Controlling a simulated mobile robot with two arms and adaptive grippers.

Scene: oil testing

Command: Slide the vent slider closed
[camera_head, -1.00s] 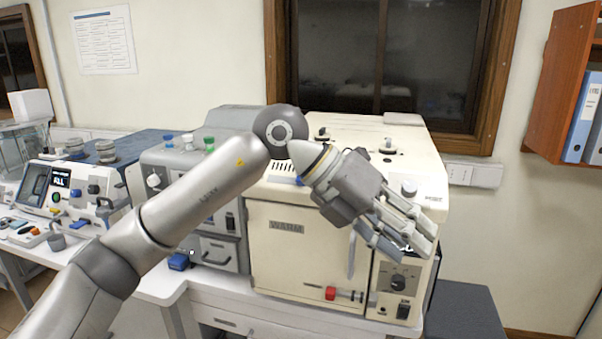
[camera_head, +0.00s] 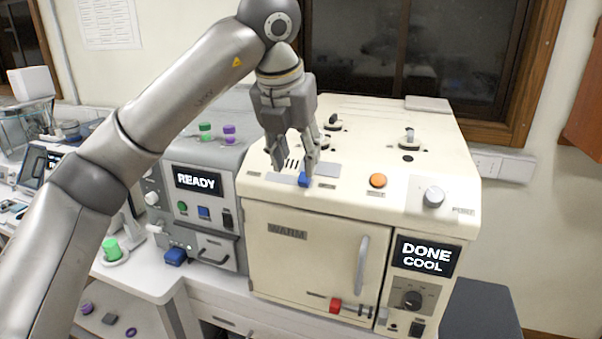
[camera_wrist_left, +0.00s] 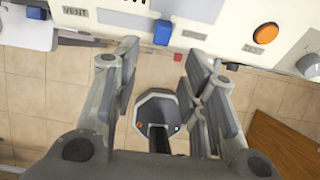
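The vent slider is a small blue knob (camera_head: 304,180) on a grey track on the front top edge of the cream WARM oven (camera_head: 290,222), beside dark vent slots (camera_head: 291,163). In the left wrist view the blue knob (camera_wrist_left: 163,32) lies ahead, in line with the gap between the fingers. My left gripper (camera_head: 294,168) points down over the slider, fingers apart and empty. In the head view its right finger is close to the knob; I cannot tell whether they touch. The open fingers also show in the left wrist view (camera_wrist_left: 163,55). My right gripper is not in view.
An orange button (camera_head: 378,180) and a grey knob (camera_head: 433,197) sit right of the slider. The oven display (camera_head: 426,256) reads DONE COOL. A grey machine (camera_head: 200,205) showing READY stands at the left.

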